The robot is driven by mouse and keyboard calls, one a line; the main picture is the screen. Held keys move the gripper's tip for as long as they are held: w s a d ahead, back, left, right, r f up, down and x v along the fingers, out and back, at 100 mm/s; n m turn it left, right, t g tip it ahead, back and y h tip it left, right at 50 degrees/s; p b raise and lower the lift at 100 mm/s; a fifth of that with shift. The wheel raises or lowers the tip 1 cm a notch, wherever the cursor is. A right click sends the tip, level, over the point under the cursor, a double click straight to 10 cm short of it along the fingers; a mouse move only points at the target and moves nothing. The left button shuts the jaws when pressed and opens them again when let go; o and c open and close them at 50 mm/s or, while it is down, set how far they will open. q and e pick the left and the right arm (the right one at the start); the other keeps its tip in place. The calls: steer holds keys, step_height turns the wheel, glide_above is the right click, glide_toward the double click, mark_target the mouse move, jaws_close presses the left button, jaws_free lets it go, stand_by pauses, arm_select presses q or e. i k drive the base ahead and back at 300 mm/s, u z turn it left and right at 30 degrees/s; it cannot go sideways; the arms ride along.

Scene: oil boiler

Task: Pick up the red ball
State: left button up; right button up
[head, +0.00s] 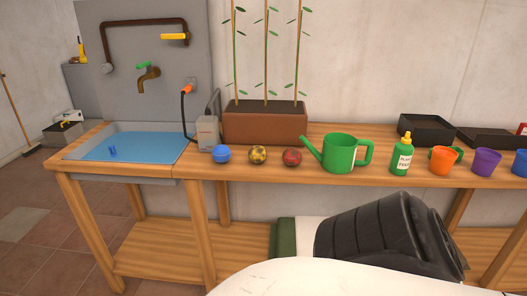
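The red ball (292,157) has dark markings and rests on the front part of the wooden bench top. It sits between a yellow and black ball (258,155) on its left and a green watering can (341,153) on its right, whose spout reaches close to it. A blue ball (222,154) lies farther left. Neither of my grippers shows in the head view, so their states are hidden.
A brown planter (265,124) with tall stakes stands behind the balls. A sink basin (130,146) is at left. A green bottle (401,158), an orange mug (442,161) and a purple mug (485,162) stand at right. A dark ribbed shape, unclear, is below the bench top.

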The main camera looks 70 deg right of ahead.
mark_target(291, 157)
steer(key=z, duration=0.7)
steer(key=i, duration=0.95)
steer(key=z, duration=1.35)
steer(key=i, duration=0.15)
